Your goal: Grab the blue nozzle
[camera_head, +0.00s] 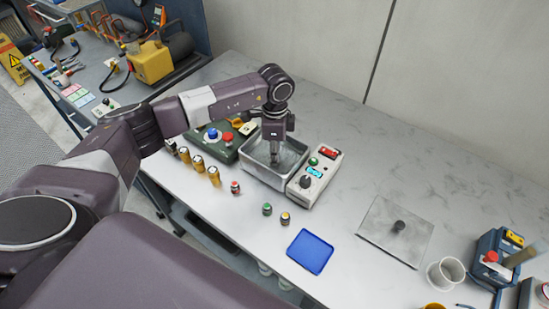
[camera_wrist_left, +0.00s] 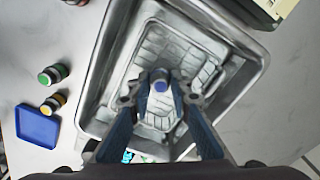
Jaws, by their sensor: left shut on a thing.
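My left gripper (camera_head: 275,160) reaches down into the open metal basin (camera_head: 247,160) on the table. In the left wrist view the fingers (camera_wrist_left: 160,88) are shut on a small nozzle with a blue top (camera_wrist_left: 160,86). I cannot tell whether the nozzle touches the basket. In the head view the nozzle is too small to make out. My right gripper is not in view.
A control box (camera_head: 314,178) adjoins the basin. A flat lid (camera_head: 396,231) lies to the right. The table's back right is clear.

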